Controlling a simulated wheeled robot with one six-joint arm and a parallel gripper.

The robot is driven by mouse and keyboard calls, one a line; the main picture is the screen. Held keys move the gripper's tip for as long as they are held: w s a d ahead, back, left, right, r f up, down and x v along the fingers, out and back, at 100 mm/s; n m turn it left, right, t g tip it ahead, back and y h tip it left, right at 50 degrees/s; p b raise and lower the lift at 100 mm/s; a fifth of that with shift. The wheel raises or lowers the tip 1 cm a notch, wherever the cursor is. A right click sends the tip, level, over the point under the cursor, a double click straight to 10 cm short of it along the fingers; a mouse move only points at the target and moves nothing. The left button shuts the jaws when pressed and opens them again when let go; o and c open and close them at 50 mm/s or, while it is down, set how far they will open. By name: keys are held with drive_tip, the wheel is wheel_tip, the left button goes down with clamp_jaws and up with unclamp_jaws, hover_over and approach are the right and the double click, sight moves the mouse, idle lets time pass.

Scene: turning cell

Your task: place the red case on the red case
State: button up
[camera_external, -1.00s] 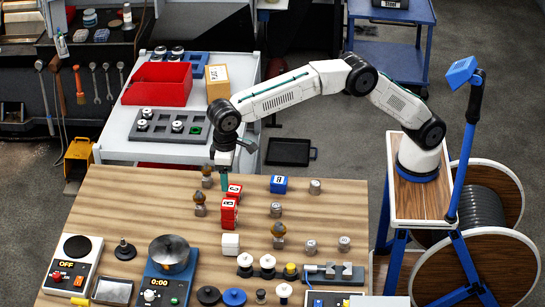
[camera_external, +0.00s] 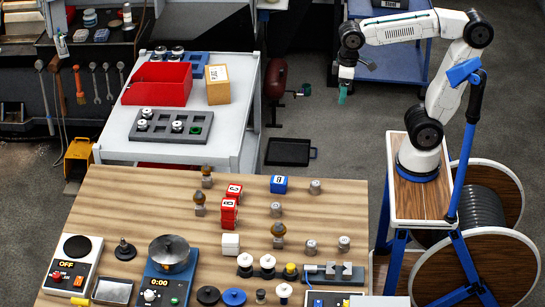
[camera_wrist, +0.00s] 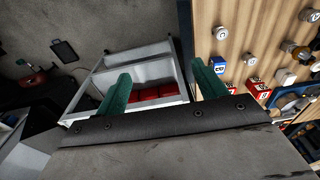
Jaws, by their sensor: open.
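One red case (camera_external: 234,191) with a white lettered label lies on the wooden table, just behind a taller red shape (camera_external: 229,213). The taller shape looks like one red case on top of another, though the seam is hard to see. In the wrist view red cases (camera_wrist: 255,83) show to the right of the fingers. My gripper (camera_external: 343,93) is raised at the upper right, off the table and far from the red cases. Its green fingers (camera_wrist: 160,78) are apart and nothing is between them.
A blue case (camera_external: 278,184), a white case (camera_external: 230,244) and several metal and wooden pieces share the table. A scale (camera_external: 170,272) stands at the front. A grey cart with a red bin (camera_external: 157,84) is behind the table. Open floor lies below my gripper.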

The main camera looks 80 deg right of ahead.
drive_tip(key=s+d+f, duration=0.3)
drive_tip(key=s+f, duration=0.4)
drive_tip(key=s, duration=0.4)
drive_tip(key=shift+s+d+f, duration=0.25)
drive_tip(key=shift+s+d, duration=0.05)
